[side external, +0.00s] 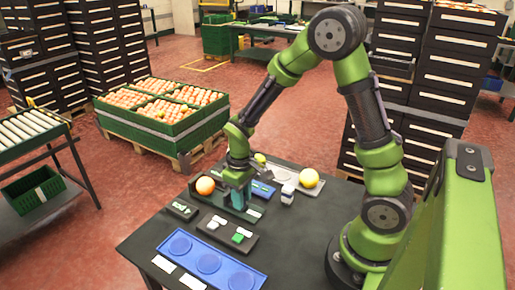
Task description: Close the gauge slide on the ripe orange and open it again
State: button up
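An orange fruit (205,186) rests at the left end of a dark gauge-like holder (222,201) on the black table. A teal block (238,196), which looks like the slide, stands to the right of the orange, with a gap between them. My gripper (238,181) is pointed down at the top of this block. The fingers are small and merge with the block, so I cannot tell whether they grip it.
A blue tray (246,272) with round recesses lies at the table's front. A dark plate with white and green blocks (242,235) sits behind it. A yellow fruit (309,178) and a grey-white cube (287,194) are to the right. Orange-filled crates (160,112) stand beyond the table.

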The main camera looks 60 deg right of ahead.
jog(key=shift+o, duration=1.4)
notch_tip(320, 180, up, 17)
jog(key=shift+f, duration=0.1)
jog(key=s+a+r+m+t+y, duration=0.2)
jog(key=s+a+r+m+t, duration=0.2)
jog(key=s+t, duration=0.3)
jog(key=s+a+r, duration=0.1)
jog(key=s, duration=0.2)
jog(key=shift+a, duration=0.15)
